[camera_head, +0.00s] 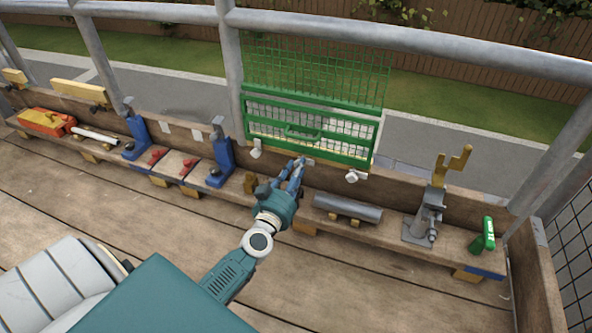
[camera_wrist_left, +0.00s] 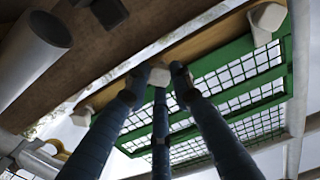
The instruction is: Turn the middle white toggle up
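Three white toggles sit along the wooden board below the green mesh gate (camera_head: 312,116). The middle white toggle (camera_head: 309,161) is partly hidden by my left gripper (camera_head: 297,164) in the head view. In the left wrist view the middle toggle (camera_wrist_left: 160,77) shows between the tips of my left gripper (camera_wrist_left: 158,82). The blue fingers are spread apart around it; I cannot tell whether they touch it. The left toggle (camera_head: 256,149) and the right toggle (camera_head: 352,176) stand clear on either side. My right gripper is not in view.
A grey tube (camera_head: 348,209) lies on the ledge right of my left gripper. A grey stand with a yellow fork (camera_head: 428,212) and a green item (camera_head: 487,235) are farther right. Blue clamps (camera_head: 219,160) stand to the left. A metal rail (camera_head: 400,38) crosses above.

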